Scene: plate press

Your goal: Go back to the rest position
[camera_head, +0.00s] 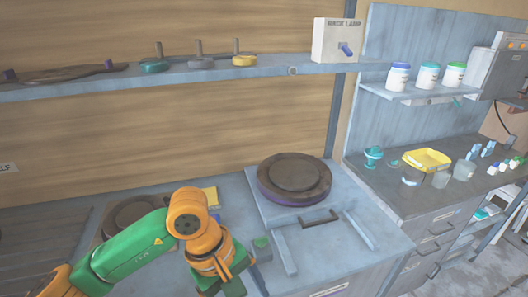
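My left arm, green and orange, comes in from the lower left. Its gripper (252,272) hangs low over the front of the counter, left of the grey handle and the large round plate. The fingertips are partly hidden by the wrist and cut by the bottom edge, so I cannot tell whether it is open or shut. I see nothing clearly held in it. My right gripper is not in view. The large dark round plate (294,178) lies on the raised block (345,215) on the counter.
A second round plate (130,215) and a yellow item (211,196) are behind my arm. A shelf (200,75) above holds small pegged discs and a "RACK LAMP" switch box (337,42). On the right, a bench holds a yellow tray (427,159) and jars (464,170).

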